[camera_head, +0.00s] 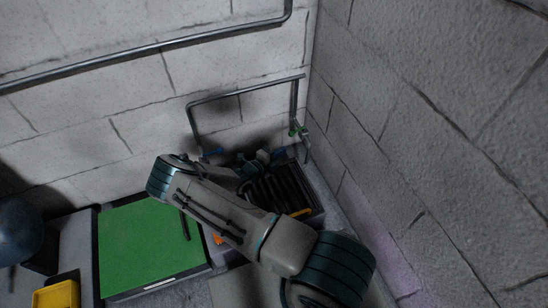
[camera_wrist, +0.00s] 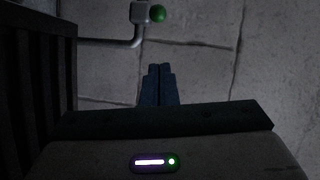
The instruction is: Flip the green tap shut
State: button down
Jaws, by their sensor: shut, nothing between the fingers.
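The green tap (camera_head: 297,131) sits on the right-hand upright of a grey metal pipe, near the wall corner. In the wrist view a round green end (camera_wrist: 157,14) shows beside a grey fitting at the top edge, with the pipe bending below it. I cannot tell the tap's exact angle. My gripper (camera_wrist: 159,68) is shut and empty, its dark fingertips together, pointing toward the wall below the green end and apart from it in the picture. In the head view my gripper (camera_head: 256,164) is partly hidden among dark shapes, left of and below the green tap.
A black slatted crate (camera_head: 302,172) stands below the pipe; dark slats (camera_wrist: 38,65) fill the wrist view's left side. A blue tap (camera_head: 212,152) is on the pipe's left upright. A green-topped board (camera_head: 145,245) and yellow bin (camera_head: 58,294) lie left. Block walls meet behind.

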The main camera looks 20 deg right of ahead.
aim_at(297, 131)
jog(key=w+d+f+b, duration=0.1)
jog(key=w+d+b, duration=0.1)
jog(key=w+d, duration=0.3)
jog(key=shift+w+d+f+b, duration=0.15)
jog(key=shift+w+b, duration=0.15)
jog(key=shift+w, duration=0.1)
